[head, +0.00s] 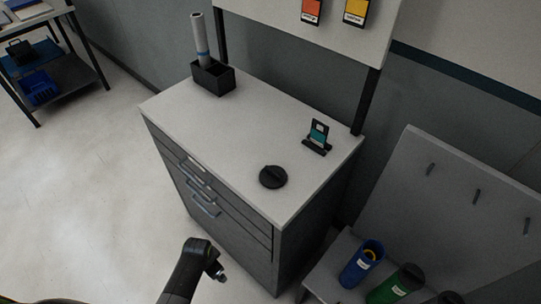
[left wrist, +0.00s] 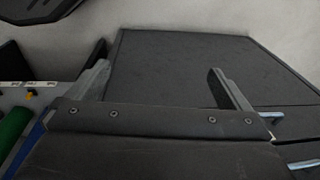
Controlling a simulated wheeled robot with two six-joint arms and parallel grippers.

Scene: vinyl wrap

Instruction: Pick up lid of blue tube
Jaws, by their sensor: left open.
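The blue tube (head: 362,263) stands tilted in the grey rack at the lower right of the head view. Its top is open and a yellow roll shows inside. A round black lid (head: 273,176) lies flat on the white cabinet top, near its front right corner. My left arm comes up from the bottom of the head view, left of and below the cabinet, well apart from lid and tube. In the left wrist view my left gripper (left wrist: 158,68) is open and empty, with a dark panel beyond its fingers. My right gripper is not in view.
The cabinet top (head: 240,125) is mostly clear. It carries a black holder (head: 213,77) with a grey roll and a small stand with a teal card (head: 318,134). A green tube (head: 397,284) with a dark top sits beside the blue one. Drawer handles stick out from the cabinet front.

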